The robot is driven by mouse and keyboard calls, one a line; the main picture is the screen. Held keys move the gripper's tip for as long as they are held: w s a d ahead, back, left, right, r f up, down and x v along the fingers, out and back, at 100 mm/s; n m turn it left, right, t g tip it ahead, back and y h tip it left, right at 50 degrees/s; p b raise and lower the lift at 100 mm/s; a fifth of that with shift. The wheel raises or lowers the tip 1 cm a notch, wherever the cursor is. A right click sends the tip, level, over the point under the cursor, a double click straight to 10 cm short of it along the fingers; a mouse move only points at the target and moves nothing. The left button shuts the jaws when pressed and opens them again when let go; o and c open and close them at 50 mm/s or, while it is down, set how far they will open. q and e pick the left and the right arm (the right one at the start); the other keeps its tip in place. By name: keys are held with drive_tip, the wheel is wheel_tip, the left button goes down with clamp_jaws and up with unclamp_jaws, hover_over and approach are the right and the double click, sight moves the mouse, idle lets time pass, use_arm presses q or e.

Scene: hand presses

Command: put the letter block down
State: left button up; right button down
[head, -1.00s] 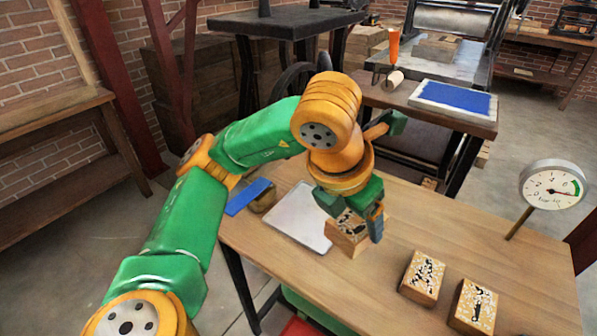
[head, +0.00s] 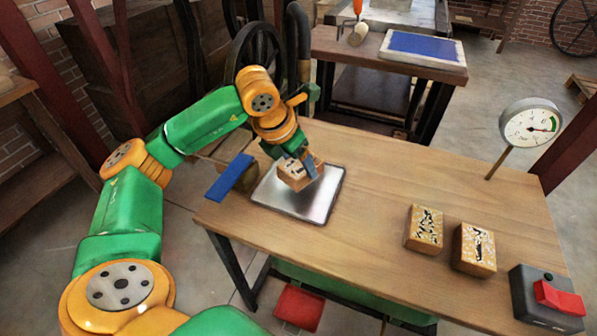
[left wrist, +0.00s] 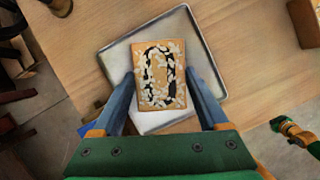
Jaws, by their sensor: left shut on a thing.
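The letter block (head: 296,175) is a wooden block with a black character among white marks on its top face. My left gripper (head: 297,160) is shut on it, and the block is between the two fingers. In the head view the block is over the silver metal tray (head: 330,187) on the wooden table. In the left wrist view the block (left wrist: 160,75) lies between the fingertips, with the tray (left wrist: 118,58) around it. I cannot tell whether the block touches the tray. My right gripper is not in view.
Two more letter blocks (head: 424,229) (head: 475,248) stand on the right of the table. A gauge (head: 530,122) stands behind them. A grey box with a red switch (head: 558,296) is at the front right corner. A blue bar (head: 230,176) is left of the tray. The table's middle is clear.

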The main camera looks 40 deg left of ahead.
sight(295, 168)
use_arm(q)
wheel_tip(295, 168, down, 3)
drive_tip(key=shift+r, duration=0.1)
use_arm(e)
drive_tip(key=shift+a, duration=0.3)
use_arm(q)
drive_tip(key=shift+f, duration=0.2)
drive_tip(key=o, duration=1.4)
drive_tip(key=shift+r, duration=0.1)
drive_tip(key=shift+c, duration=0.2)
drive_tip(key=shift+r, duration=0.2)
drive_tip(key=p+v, duration=0.1)
drive_tip(key=v, duration=1.1)
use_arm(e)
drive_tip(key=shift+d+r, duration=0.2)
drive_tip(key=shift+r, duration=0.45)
